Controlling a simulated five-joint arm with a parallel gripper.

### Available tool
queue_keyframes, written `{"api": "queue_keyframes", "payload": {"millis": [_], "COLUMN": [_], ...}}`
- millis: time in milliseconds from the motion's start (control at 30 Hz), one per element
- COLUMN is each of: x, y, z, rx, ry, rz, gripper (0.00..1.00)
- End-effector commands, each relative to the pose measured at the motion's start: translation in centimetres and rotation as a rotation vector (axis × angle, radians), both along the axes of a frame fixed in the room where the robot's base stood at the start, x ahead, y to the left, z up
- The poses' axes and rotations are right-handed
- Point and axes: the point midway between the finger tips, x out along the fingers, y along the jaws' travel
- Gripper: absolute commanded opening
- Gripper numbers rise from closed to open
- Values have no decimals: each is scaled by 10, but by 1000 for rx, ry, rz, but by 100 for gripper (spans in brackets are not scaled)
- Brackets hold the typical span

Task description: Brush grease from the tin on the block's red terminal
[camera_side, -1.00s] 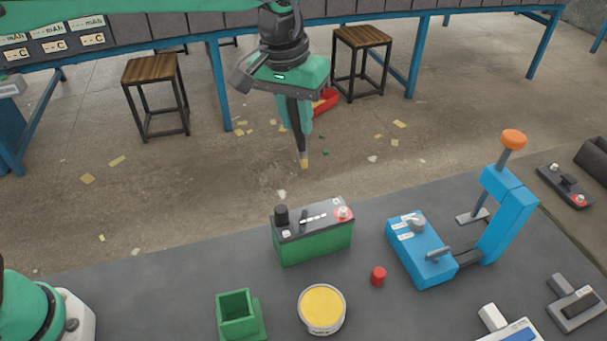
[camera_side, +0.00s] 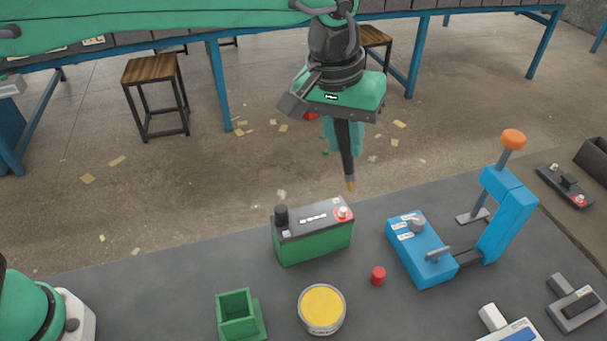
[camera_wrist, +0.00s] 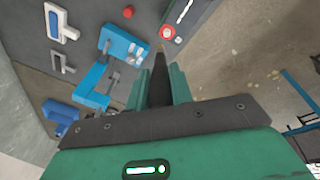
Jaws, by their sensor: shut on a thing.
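My gripper (camera_side: 344,138) is shut on a dark brush (camera_side: 346,160), which points down with a yellowish tip. In the wrist view the brush (camera_wrist: 160,78) runs forward between the green fingers. The tip appears in the air just above the block's red terminal (camera_side: 343,212) in the side view, with a gap between them. The block (camera_side: 312,240) is green with a dark top and also has a black terminal post (camera_side: 282,214). The red terminal also shows in the wrist view (camera_wrist: 167,32). The open tin (camera_side: 322,306) of yellow grease stands in front of the block.
A small red cap (camera_side: 378,275) lies between the tin and a blue lever device (camera_side: 422,255) with an orange knob. A green holder (camera_side: 238,316) stands left of the tin. A meter (camera_side: 510,329) and a grey clamp-like piece (camera_side: 575,303) lie at the right.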

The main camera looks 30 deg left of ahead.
Motion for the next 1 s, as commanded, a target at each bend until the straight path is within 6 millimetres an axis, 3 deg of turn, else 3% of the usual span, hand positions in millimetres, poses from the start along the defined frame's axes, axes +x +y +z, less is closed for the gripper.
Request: {"api": "queue_keyframes", "payload": {"millis": [600,1000], "x": [0,0], "y": [0,0], "z": [-44,-52], "rx": [0,0], "ry": [0,0], "rz": [0,0], "gripper": [0,0]}}
